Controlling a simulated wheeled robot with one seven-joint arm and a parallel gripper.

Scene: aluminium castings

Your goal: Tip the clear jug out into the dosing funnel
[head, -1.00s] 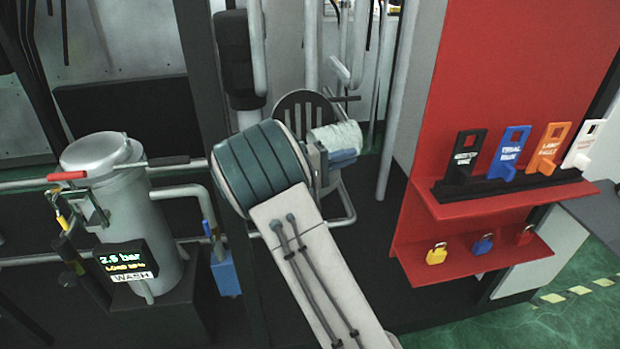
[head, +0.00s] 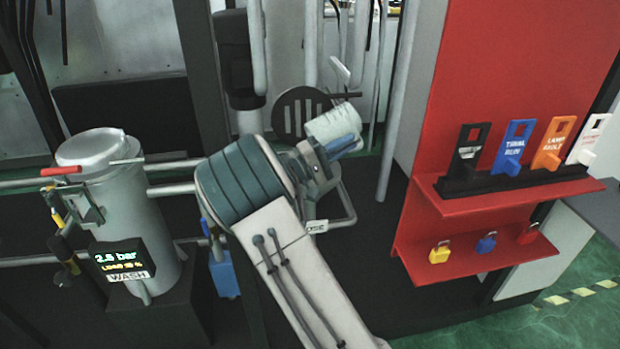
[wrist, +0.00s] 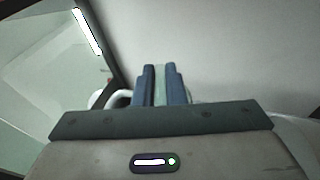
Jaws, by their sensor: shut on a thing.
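The clear jug (head: 330,122) shows in the head view as a pale, ribbed, see-through cylinder, tilted over in front of the slotted disc. My gripper (head: 343,145) is shut on it with blue fingers. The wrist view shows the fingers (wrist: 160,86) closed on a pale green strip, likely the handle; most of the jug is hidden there. I cannot tell what is in the jug. A small tag reading "DOSE" (head: 316,227) shows beside my wrist. The dosing funnel's body is not clearly visible; my arm covers the area. A dark slotted disc (head: 298,112) stands open behind the jug.
A grey wash canister (head: 132,215) with a red-handled pipe stands left. A red panel (head: 510,80) with coloured tags and padlocks is at right. An upright pipe (head: 396,100) stands between.

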